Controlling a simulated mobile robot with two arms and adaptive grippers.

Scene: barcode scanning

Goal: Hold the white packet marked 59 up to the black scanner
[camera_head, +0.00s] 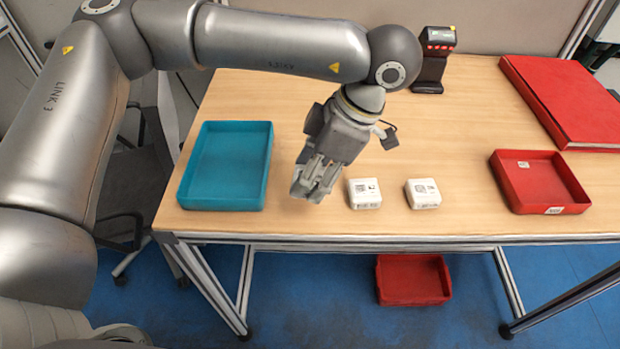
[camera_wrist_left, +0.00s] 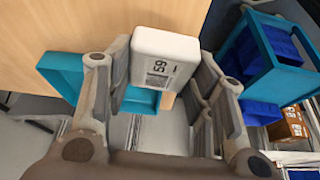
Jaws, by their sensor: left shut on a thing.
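The white packet marked 59 (camera_wrist_left: 164,52) is between the fingers of my left gripper in the left wrist view, with its label and barcode facing the camera. My left gripper (camera_head: 318,178) is shut on it; it also shows in the left wrist view (camera_wrist_left: 160,85). In the head view the gripper is over the front of the table, left of two other packets, and its fingers largely hide the held packet. The black scanner (camera_head: 434,62) stands upright at the back of the table with red lights on. My right gripper does not show.
Two white packets, a left one (camera_head: 364,193) and a right one (camera_head: 422,193), lie near the front edge. A teal tray (camera_head: 186,184) is at the left, a red tray (camera_head: 497,172) at the right. A large red box (camera_head: 570,95) lies at back right. The table's middle is clear.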

